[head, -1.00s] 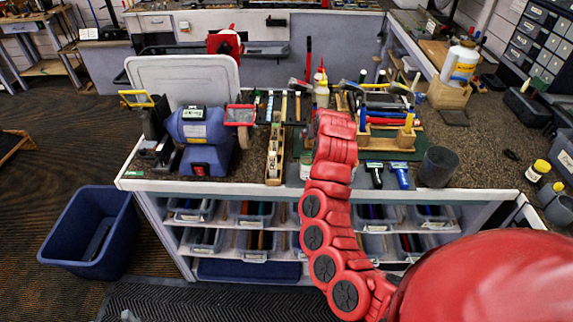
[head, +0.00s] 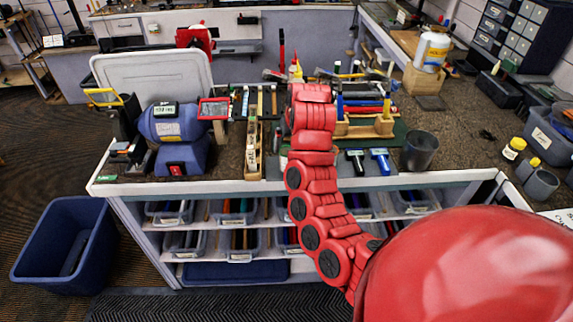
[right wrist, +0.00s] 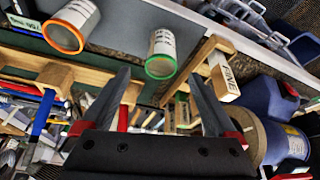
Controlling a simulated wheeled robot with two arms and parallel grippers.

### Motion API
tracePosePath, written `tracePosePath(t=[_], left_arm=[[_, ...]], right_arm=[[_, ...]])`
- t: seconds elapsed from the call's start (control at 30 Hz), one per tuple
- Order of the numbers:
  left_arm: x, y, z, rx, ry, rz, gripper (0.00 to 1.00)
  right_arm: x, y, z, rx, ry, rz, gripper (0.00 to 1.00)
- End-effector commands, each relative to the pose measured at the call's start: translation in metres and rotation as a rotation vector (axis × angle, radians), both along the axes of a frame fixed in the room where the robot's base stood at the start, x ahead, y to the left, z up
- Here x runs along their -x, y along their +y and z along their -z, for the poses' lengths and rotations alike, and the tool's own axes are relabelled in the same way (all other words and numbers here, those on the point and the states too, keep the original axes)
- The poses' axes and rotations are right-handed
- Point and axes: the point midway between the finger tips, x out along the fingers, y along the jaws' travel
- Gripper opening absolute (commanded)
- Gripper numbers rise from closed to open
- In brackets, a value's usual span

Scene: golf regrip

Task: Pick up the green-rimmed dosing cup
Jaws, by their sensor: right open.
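The green-rimmed dosing cup (right wrist: 161,50) is a white printed cup with its green rim facing the camera, in the right wrist view. It is ahead of my open right gripper (right wrist: 160,72), between the lines of its two dark fingers, with nothing visibly held. An orange-rimmed cup (right wrist: 71,26) is to its left. In the head view my right arm (head: 312,140) reaches over the workbench and hides its own fingers. A small pale cup (head: 283,159) shows at the arm's left edge; its rim colour is unclear there. My left gripper is not seen.
On the workbench (head: 215,180) are a blue grinder (head: 172,125), a narrow wooden holder (head: 252,155), a tool rack (head: 365,128) and a dark cup (head: 420,152). Two hammer-like tools lie right of my arm. A blue bin (head: 62,240) stands on the floor.

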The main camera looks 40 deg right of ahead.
Motion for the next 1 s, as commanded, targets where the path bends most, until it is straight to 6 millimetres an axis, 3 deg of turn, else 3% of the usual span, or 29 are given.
tracePosePath(t=[0.23, 0.53, 0.77, 1.0], left_arm=[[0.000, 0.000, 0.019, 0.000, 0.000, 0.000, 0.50], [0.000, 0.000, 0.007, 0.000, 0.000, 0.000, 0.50], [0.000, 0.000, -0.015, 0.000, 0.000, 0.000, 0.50], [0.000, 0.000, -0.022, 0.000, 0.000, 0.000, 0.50]], right_arm=[[-0.011, -0.002, 0.028, 0.003, 0.000, -0.001, 0.93], [-0.020, -0.006, 0.049, -0.001, 0.002, 0.000, 0.93], [-0.031, -0.006, 0.069, -0.001, 0.004, -0.002, 0.93], [-0.039, -0.008, 0.091, 0.000, 0.002, -0.001, 0.93]])
